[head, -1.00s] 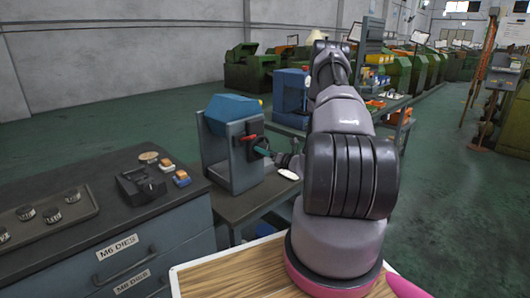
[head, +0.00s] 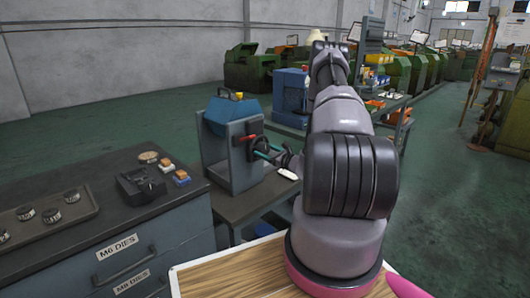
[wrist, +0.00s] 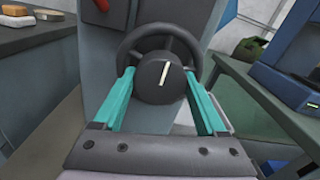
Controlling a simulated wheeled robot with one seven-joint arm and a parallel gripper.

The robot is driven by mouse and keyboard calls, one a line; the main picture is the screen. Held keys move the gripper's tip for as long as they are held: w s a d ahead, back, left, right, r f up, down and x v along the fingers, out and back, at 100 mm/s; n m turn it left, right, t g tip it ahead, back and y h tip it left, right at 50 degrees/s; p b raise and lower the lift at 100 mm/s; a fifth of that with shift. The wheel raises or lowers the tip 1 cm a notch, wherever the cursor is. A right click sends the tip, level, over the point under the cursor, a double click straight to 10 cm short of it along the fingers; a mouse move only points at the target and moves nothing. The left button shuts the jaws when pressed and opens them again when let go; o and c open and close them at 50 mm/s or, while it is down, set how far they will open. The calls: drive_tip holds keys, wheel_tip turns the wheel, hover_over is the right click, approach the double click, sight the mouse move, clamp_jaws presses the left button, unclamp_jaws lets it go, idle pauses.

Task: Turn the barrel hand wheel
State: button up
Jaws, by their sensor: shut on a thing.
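The barrel hand wheel is a dark ring with a thick round hub bearing a pale line; in the wrist view the hand wheel (wrist: 160,82) is straight ahead. In the head view the hand wheel (head: 260,144) is on the right face of a grey machine (head: 232,160) with a blue barrel-like top (head: 232,108). A small orange piece shows on top of the blue part. My gripper (wrist: 158,75) has teal fingers on either side of the hub, shut on the wheel. In the head view my gripper (head: 268,152) is at the wheel, partly hidden by my arm.
A red handle (head: 248,138) is just above the wheel. The machine stands on a dark table (head: 240,205). At left, a grey drawer cabinet (head: 120,250) holds a dark block, small orange and blue items and a tray. A blue machine (head: 290,92) stands behind.

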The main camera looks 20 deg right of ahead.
idle(0.3)
drive_tip(key=o, duration=1.3)
drive_tip(key=shift+s, duration=0.15)
drive_tip(key=v, duration=1)
drive_tip(key=shift+s, duration=0.25)
drive_tip(key=shift+d, duration=0.15)
